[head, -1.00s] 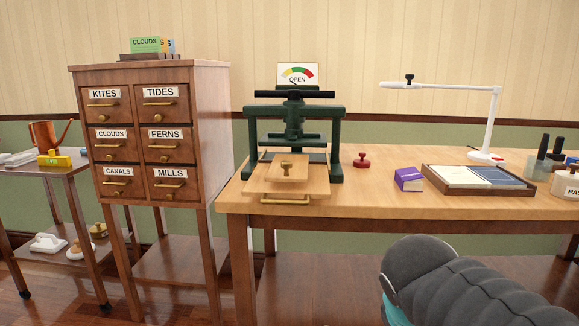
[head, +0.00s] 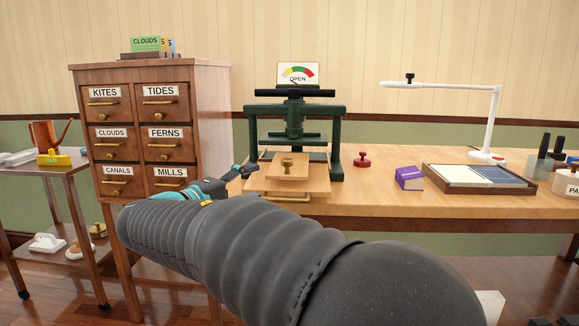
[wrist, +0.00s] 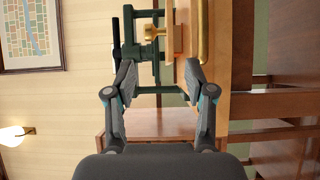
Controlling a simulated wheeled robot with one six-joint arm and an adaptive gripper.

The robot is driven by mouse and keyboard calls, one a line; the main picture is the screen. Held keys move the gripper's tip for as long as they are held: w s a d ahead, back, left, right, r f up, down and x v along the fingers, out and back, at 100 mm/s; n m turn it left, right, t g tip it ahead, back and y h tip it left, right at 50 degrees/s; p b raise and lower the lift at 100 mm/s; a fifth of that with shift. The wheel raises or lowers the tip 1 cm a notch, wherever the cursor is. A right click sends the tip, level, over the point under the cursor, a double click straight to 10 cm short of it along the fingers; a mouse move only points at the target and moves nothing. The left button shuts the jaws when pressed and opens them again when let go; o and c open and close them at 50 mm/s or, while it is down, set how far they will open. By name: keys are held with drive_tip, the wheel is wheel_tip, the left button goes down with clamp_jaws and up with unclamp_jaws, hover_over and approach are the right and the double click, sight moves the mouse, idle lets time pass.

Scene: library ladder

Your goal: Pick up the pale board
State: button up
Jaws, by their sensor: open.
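In the head view my gripper (head: 238,173) is left of the board, near the table's left front corner, apart from the board.
A drawer cabinet (head: 212,120) stands close to the left of my gripper. On the table (head: 400,210) are a red stamp (head: 362,160), a purple box (head: 409,178), a shallow tray (head: 470,189) and a white lamp (head: 495,115). The table front between press and purple box is clear.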

sight(289, 166)
drive_tip(key=p+x, duration=0.1)
drive_tip(key=x, duration=1.2)
drive_tip(key=shift+w+d+r, duration=0.15)
drive_tip(key=shift+w+d, duration=0.05)
drive_tip(key=shift+d, duration=0.05)
drive_tip(key=c, duration=0.9)
drive_tip(key=shift+r, duration=0.1)
